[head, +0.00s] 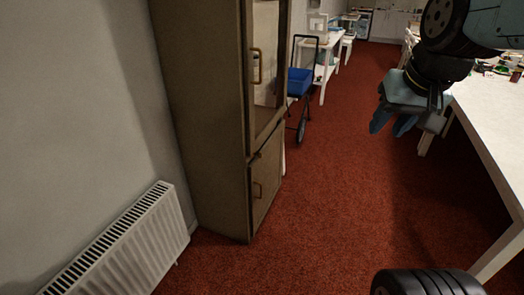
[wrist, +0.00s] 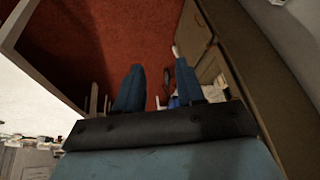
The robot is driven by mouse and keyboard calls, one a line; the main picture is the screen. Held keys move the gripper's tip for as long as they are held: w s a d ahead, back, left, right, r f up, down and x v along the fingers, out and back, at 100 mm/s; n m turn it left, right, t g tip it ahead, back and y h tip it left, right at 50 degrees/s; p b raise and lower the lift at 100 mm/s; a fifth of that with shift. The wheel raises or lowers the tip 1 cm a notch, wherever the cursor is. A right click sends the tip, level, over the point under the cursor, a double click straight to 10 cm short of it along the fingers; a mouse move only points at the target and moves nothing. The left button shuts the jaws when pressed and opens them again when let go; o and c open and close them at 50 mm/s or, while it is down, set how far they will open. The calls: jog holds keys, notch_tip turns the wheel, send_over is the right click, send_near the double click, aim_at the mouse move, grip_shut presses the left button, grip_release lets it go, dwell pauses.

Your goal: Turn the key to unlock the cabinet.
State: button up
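A tall brown cabinet (head: 208,120) stands against the left wall in the head view, with a glazed upper door and a solid lower door (head: 265,180). Both doors look shut, each with a brass-coloured handle. A small dark detail shows near the seam between the doors, but it is too small to tell whether it is a key. My gripper (head: 393,124) hangs over the carpet, well to the right of the cabinet and apart from it. In the wrist view its two blue fingers (wrist: 160,75) are spread with nothing between them. The cabinet (wrist: 255,85) shows at the right there.
A white radiator (head: 125,245) is on the wall at the front left. A cart with a blue bin (head: 299,82) stands beyond the cabinet. A long white table (head: 495,120) runs along the right. The red carpet (head: 335,190) between is clear.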

jog(key=w+a+f+m+g+y, duration=0.2)
jog(key=w+a, duration=0.2)
jog(key=w, duration=0.6)
jog(key=w+a+f+m+g+y, duration=0.2)
jog(key=w+a+f+y, duration=0.15)
jog(key=w, duration=0.55)
jog(key=w+a+f+m+g+y, duration=0.1)
jog(key=w+a+f+m+y, duration=0.15)
jog(key=w+f, duration=0.4)
jog(key=w+a+f+m+g+y, duration=0.15)
jog(key=w+a+f, duration=0.25)
jog(key=w, duration=0.6)
jog(key=w+a+f+m+t+y, duration=0.1)
jog(key=w+f+m+y, duration=0.15)
jog(key=w+f, duration=0.45)
jog(key=w+a+f+m+t+y, duration=0.15)
jog(key=w+f+m, duration=0.25)
jog(key=f, duration=0.5)
jog(key=m+t+y, duration=0.3)
jog(key=m+t, duration=0.2)
jog(key=m, duration=0.2)
send_near(260, 155)
jog(key=x, duration=1)
jog(key=shift+w+f, duration=0.1)
jog(key=shift+w, duration=0.15)
jog(key=shift+c, duration=0.3)
grip_shut()
